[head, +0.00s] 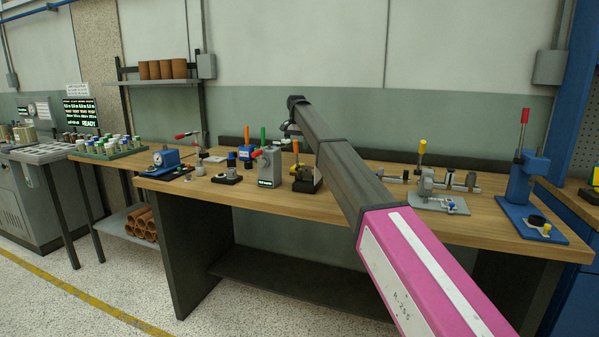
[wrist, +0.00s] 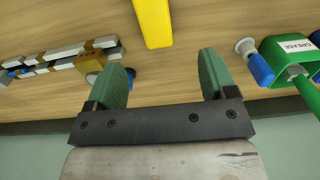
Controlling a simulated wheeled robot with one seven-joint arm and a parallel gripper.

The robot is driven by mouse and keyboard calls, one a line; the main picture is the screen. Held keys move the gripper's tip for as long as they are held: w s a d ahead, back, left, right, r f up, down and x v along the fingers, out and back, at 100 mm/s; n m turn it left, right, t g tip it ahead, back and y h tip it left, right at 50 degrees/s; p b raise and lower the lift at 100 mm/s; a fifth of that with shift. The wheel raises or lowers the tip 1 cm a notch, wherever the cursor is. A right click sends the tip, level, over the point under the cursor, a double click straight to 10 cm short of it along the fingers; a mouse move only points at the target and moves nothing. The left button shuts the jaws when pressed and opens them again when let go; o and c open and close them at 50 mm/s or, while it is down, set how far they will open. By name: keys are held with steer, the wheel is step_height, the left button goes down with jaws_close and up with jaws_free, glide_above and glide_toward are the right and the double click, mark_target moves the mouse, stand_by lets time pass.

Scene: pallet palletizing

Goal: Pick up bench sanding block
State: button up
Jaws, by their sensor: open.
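No object can be named for certain as the bench sanding block. A plain yellow object (wrist: 152,22), cut off by the top edge of the wrist view, lies just beyond my gripper and roughly between the lines of its fingers. I cannot tell whether it is the block. My gripper (wrist: 164,64) is open, its two green fingers apart with bare wood between them and nothing held. In the head view, my arm reaches over the back of the wooden bench (head: 215,192). It hides part of the bench, and the fingers are not clear there.
A green grease tool (wrist: 290,52) stands right in the wrist view. A grey rail fixture (wrist: 60,58) lies left. The head view shows a blue press (head: 522,190) at right and a grey boxy device (head: 267,167) left of my arm. The bench's front strip has free room.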

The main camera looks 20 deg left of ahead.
steer(key=shift+d+f, duration=0.1)
steer(key=shift+f, duration=0.15)
steer(key=f, duration=1)
steer(key=shift+s+d+f, duration=0.1)
steer(key=shift+d+f, duration=0.05)
steer(key=shift+d, duration=0.05)
steer(key=c, duration=1)
